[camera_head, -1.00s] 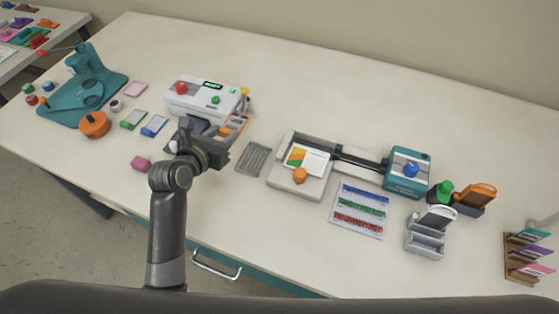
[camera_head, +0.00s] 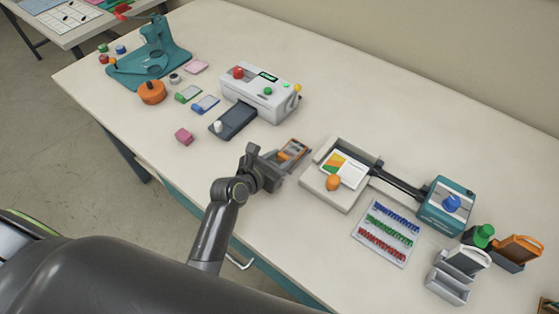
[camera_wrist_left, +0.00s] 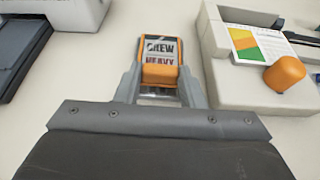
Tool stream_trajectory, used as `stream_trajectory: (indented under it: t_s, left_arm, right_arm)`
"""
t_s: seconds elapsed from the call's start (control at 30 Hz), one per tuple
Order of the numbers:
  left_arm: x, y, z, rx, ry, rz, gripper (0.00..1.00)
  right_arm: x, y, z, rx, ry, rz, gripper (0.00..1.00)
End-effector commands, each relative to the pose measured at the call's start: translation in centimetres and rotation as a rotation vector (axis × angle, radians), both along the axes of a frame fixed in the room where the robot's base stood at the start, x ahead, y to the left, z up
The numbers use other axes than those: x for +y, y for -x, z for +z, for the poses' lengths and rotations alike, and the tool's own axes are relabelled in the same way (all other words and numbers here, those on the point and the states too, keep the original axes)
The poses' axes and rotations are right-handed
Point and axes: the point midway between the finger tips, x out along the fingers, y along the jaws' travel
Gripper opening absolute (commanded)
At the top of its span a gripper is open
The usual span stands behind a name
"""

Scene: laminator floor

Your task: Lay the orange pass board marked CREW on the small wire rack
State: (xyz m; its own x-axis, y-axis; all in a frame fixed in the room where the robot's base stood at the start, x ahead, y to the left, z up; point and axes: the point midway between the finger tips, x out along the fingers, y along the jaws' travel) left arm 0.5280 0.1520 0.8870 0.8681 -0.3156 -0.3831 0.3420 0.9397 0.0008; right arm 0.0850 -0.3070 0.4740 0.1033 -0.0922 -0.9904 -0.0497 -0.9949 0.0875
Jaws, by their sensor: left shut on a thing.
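The orange pass board (camera_head: 293,150) is in my left gripper (camera_head: 280,162). In the left wrist view the board (camera_wrist_left: 160,46) shows CREW and HEAVY on a pale label in an orange frame. The left gripper (camera_wrist_left: 160,78) is shut on its near orange end, with a finger at each side. The small wire rack cannot be made out now; the board and gripper cover the area between the laminator and the pale device. I cannot tell whether the board touches anything below. My right gripper is not in view.
The white laminator (camera_head: 262,92) with its dark tray (camera_head: 233,121) stands left of the gripper. The pale base (camera_head: 335,195) with a colourful card and orange knob is close on the right. Bare table lies in front.

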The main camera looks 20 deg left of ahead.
Motion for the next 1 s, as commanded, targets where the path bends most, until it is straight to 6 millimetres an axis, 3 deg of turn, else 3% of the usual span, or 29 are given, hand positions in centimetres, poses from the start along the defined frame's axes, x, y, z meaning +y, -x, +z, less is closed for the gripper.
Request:
stream_trajectory:
  t_s: [0.37, 0.4, 0.57, 0.87, 1.0]
  left_arm:
    - [0.0, 0.0, -0.7, -0.001, 0.0, 0.0, 0.1]
    - [0.0, 0.0, -0.7, -0.001, 0.0, 0.0, 0.37]
    - [0.0, 0.0, -0.7, -0.001, 0.0, 0.0, 0.57]
    - [0.0, 0.0, -0.4, -0.001, 0.0, 0.0, 0.57]
    - [0.5, 1.1, 0.0, 0.0, 0.001, 0.001, 0.57]
  right_arm:
    - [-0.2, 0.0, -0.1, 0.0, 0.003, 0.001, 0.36]
    - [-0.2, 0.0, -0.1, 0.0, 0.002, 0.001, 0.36]
    - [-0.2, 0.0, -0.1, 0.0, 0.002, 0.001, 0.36]
    - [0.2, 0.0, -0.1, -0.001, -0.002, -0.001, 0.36]
    - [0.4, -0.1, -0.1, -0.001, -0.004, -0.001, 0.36]
